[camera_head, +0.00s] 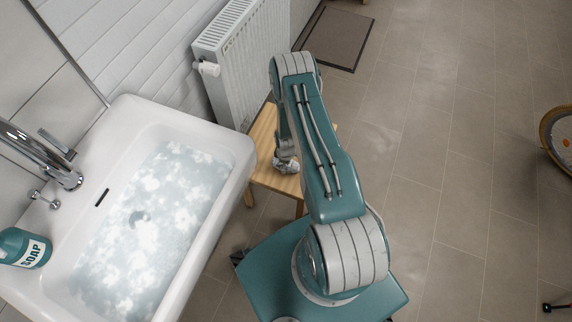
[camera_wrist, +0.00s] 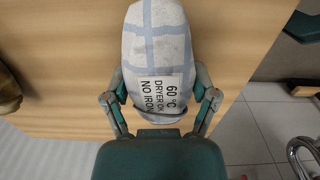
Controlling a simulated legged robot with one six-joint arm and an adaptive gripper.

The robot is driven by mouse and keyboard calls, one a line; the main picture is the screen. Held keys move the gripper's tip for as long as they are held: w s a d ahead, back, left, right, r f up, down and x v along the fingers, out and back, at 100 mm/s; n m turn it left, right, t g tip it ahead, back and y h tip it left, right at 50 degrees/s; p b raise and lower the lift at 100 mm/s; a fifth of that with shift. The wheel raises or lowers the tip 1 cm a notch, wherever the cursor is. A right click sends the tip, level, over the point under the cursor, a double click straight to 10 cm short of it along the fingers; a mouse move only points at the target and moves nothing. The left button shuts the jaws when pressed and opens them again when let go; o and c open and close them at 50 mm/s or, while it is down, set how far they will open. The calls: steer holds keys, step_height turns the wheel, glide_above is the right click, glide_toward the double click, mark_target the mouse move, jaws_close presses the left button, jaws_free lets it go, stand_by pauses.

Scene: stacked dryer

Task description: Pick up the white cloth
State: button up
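A white cloth with pale blue check lines fills the upper middle of the wrist view (camera_wrist: 158,45). Its label reads "60 °C DRYER OK NO IRON". The cloth lies bunched on a light wooden stool (camera_head: 271,138). In the head view a small part of the cloth (camera_head: 286,166) shows at the end of my arm. My gripper (camera_wrist: 160,85) has its fingers spread, one on each side of the cloth, very close to its edges. I cannot tell whether they touch it. In the head view my arm partly hides the gripper and stool.
A white sink (camera_head: 235,150) with foamy water stands at the left, with a tap (camera_head: 45,160) and a teal soap bottle (camera_head: 24,249). A white radiator (camera_head: 240,60) is behind the stool. A dark mat (camera_head: 337,38) lies beyond. The tiled floor (camera_head: 450,150) at the right is mostly free.

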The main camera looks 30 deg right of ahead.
stand_by(0.4)
steer(key=shift+r, duration=0.5)
step_height(320, 180, up, 2)
steer(key=shift+s+r, duration=0.1)
steer(key=shift+r, duration=0.1)
steer(key=s+a+r, duration=0.1)
steer(key=s+r, duration=0.2)
steer(key=s, duration=0.1)
steer(key=s+a+r, duration=0.1)
steer(key=s+r, duration=0.2)
steer(key=s, duration=0.1)
steer(key=s+a+r, duration=0.2)
steer(key=s+r, duration=0.1)
steer(key=s, duration=0.2)
steer(key=shift+s+r, duration=0.1)
steer(key=shift+r, duration=0.2)
